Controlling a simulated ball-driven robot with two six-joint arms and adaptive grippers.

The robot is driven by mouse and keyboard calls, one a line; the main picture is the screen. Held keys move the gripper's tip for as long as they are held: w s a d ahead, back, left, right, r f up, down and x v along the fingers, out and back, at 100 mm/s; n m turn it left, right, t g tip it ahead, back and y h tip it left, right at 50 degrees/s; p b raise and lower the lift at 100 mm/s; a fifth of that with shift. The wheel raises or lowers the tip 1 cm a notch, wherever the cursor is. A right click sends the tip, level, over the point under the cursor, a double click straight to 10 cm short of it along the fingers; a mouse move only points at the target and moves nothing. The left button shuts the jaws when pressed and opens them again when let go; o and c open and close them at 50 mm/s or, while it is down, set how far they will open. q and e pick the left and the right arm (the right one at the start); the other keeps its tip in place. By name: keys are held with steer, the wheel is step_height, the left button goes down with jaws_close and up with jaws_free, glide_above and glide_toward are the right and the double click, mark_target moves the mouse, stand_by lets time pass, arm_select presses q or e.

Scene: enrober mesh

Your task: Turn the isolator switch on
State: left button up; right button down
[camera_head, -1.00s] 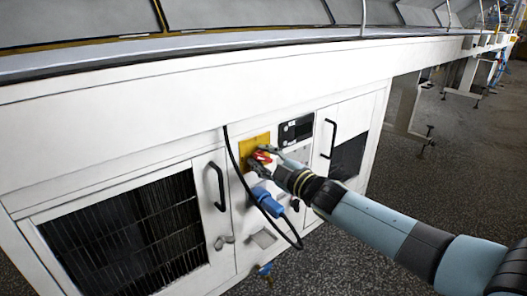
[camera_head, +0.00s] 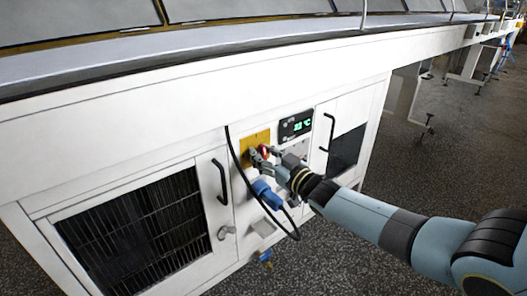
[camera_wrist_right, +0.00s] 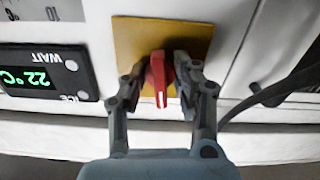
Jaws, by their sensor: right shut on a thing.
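The isolator switch is a red handle (camera_head: 265,151) on a yellow plate (camera_head: 253,138) on the white machine's front panel. In the right wrist view, the red handle (camera_wrist_right: 158,75) stands upright in the picture before the yellow plate (camera_wrist_right: 195,28). My right gripper (camera_head: 262,156) is at the switch, and its fingers (camera_wrist_right: 161,77) lie on either side of the handle, shut on it. A display (camera_head: 296,125) beside the switch is lit green and reads 22 °C; it also shows inverted in the right wrist view (camera_wrist_right: 42,72). My left gripper is out of view.
A blue plug (camera_head: 266,194) with a looping black cable (camera_head: 236,165) sits just below the switch. Black door handles (camera_head: 220,182) stick out on both sides. A dark grille (camera_head: 135,235) is at the left.

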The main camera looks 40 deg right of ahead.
steer(key=shift+m, duration=0.4)
steer(key=shift+f, duration=0.1)
steer(key=shift+m, duration=0.4)
steer(key=c, duration=1.4)
jaws_free()
steer(key=shift+o, duration=0.2)
steer(key=shift+s, duration=0.1)
steer(key=s, duration=1.2)
steer(key=shift+d, duration=0.4)
